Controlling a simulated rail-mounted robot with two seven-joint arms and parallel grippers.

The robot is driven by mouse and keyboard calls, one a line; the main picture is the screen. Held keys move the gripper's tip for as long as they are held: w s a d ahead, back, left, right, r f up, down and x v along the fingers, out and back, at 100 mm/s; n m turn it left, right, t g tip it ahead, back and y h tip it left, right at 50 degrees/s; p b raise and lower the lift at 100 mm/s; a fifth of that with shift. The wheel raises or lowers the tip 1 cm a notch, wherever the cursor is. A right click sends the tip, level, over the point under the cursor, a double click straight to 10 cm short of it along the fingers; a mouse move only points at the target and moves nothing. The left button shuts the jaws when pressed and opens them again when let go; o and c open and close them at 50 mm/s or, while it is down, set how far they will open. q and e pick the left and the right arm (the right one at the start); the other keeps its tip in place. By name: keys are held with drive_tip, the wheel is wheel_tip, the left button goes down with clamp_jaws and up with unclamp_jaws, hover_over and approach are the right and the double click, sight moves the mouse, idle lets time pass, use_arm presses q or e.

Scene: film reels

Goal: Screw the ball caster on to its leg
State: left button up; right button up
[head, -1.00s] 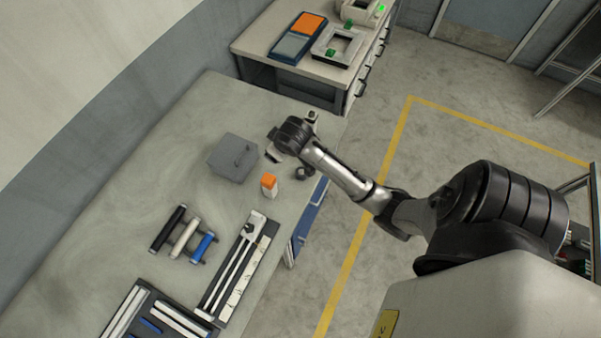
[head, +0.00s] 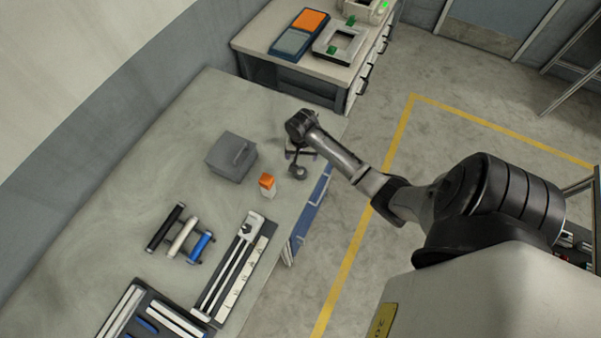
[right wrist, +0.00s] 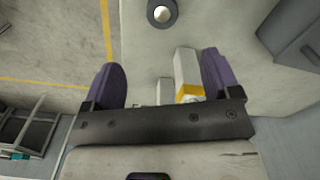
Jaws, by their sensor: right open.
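A dark round ring with a white ball in its middle, which looks like the ball caster (right wrist: 162,13), lies on the bench at the top of the right wrist view. In the head view it is the small dark round thing (head: 298,172) near the bench's right edge. My right gripper (right wrist: 165,82) is open above the bench, on the far side of the caster. A pale block with a yellow band (right wrist: 187,70), possibly the leg, shows between its fingers, nearer the right one in the picture. I cannot tell whether they touch. My left gripper is out of view.
A grey lidded box (head: 231,157) and an orange-topped white bottle (head: 267,185) stand near the gripper. Coloured rollers (head: 182,233), a long slotted fixture (head: 237,265) and a dark tray (head: 112,325) lie nearer.

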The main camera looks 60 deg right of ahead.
hover_over(300, 172)
drive_tip(key=shift+s+d+f+b, duration=0.1)
drive_tip(key=shift+f+b, duration=0.1)
drive_tip(key=shift+f, duration=1.95)
drive_tip(key=shift+s+f+b, duration=0.1)
drive_tip(key=shift+f+b, duration=0.05)
drive_tip(key=shift+f, duration=2)
drive_tip(key=shift+f, duration=0.1)
drive_tip(key=shift+w+f, duration=0.1)
drive_tip(key=shift+f, duration=2.4)
drive_tip(key=shift+c, duration=0.4)
drive_tip(key=c, duration=0.9)
drive_tip(key=shift+r, duration=0.15)
drive_tip(key=shift+c, duration=0.2)
